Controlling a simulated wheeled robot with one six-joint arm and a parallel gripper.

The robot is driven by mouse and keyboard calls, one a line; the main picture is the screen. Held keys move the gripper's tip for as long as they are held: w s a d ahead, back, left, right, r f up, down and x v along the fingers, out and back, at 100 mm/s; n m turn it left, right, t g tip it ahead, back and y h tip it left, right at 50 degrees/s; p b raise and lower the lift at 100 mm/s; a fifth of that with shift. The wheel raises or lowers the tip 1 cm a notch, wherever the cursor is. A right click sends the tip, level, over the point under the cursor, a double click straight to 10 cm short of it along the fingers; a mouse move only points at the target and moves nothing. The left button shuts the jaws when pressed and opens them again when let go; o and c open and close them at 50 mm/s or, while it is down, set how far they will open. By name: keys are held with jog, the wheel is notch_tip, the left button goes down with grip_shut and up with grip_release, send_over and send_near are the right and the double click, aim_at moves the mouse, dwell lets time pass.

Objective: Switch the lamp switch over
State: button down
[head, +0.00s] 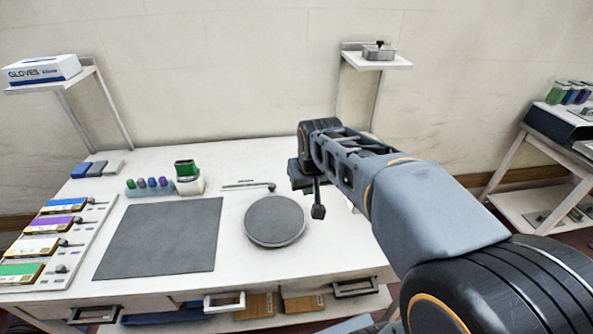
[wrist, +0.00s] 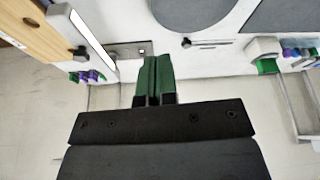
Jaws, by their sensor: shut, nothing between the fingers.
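My gripper (wrist: 154,82) shows in the wrist view with its two green fingers pressed together and nothing between them. In the head view my gripper (head: 318,211) hangs over the right part of the white bench. A small grey plate with a light square on it, possibly the lamp switch (wrist: 129,51), lies just beyond and left of the fingertips in the wrist view. Whether the fingers touch it, and which way it is set, I cannot tell. In the head view my arm hides that part of the bench.
A round grey disc (head: 274,221) and a dark mat (head: 160,238) lie on the bench (head: 235,262). A green-topped pot (head: 187,178) and a row of small bottles (head: 150,189) stand behind the mat. A wood-coloured panel (wrist: 43,33) with a white strip is left in the wrist view.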

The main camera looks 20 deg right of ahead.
jog(key=w+d+f+m, duration=0.15)
jog(key=w+d, duration=0.25)
jog(key=w, duration=0.4)
jog(key=w+d+f, duration=0.2)
jog(key=w+d, duration=0.1)
jog(key=w, duration=0.5)
jog(key=w+d+f, duration=0.2)
jog(key=w+d, duration=0.2)
jog(key=w, duration=0.4)
jog(key=shift+h, duration=0.3)
jog(key=p+x, duration=0.2)
jog(key=x, duration=1.1)
jog(key=shift+w, duration=0.15)
jog(key=shift+w+d+f+p, duration=0.1)
jog(key=shift+f+p, duration=0.25)
jog(key=shift+f, duration=0.65)
jog(key=shift+f, duration=0.1)
